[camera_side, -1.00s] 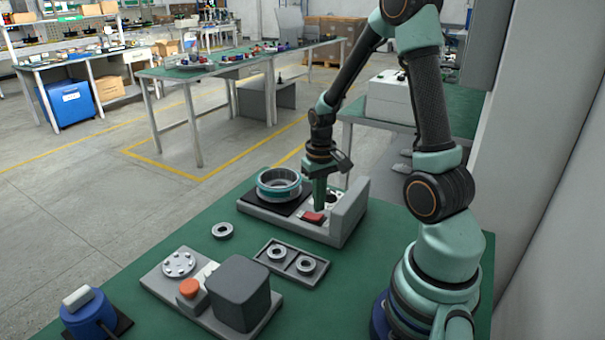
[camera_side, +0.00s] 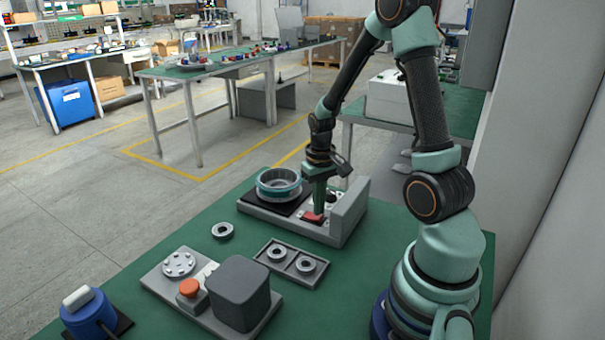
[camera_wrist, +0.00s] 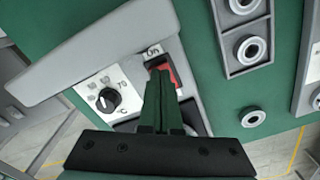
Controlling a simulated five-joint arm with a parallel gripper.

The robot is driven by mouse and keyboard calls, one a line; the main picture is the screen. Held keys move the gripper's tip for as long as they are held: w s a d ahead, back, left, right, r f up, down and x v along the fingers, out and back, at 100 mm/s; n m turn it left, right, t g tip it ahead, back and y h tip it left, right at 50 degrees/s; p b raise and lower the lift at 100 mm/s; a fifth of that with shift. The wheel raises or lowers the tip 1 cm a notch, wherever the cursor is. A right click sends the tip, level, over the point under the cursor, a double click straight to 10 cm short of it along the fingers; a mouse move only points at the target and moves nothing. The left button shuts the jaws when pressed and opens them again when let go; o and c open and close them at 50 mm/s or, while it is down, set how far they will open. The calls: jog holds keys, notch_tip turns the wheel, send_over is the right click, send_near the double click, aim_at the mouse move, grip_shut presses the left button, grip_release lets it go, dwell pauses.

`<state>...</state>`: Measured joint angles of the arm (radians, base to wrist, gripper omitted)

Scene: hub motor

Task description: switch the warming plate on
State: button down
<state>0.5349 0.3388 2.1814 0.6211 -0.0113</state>
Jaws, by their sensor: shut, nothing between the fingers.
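The warming plate (camera_side: 290,222) is a grey unit at the far end of the green table, with a dark pad that bears a teal-rimmed ring (camera_side: 279,184). Its red switch (camera_side: 312,216) sits on the panel in front of a raised grey wall. In the wrist view the red switch (camera_wrist: 170,75) shows beside a black dial (camera_wrist: 109,99) with temperature marks. My gripper (camera_side: 318,212) is shut and empty, pointing down with its tips at the switch. The tips (camera_wrist: 160,74) cover part of the switch, and I cannot tell whether they touch it.
A tray with two bearing rings (camera_side: 291,263) and a loose ring (camera_side: 222,231) lie nearer on the table. A grey fixture with an orange button (camera_side: 189,288) and a blue device (camera_side: 90,315) stand at the front left. The raised wall (camera_side: 348,212) is close beside my gripper.

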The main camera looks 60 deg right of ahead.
aim_at(319, 217)
jog(key=shift+f, duration=0.6)
dwell(0.3)
jog(key=shift+r, duration=3.55)
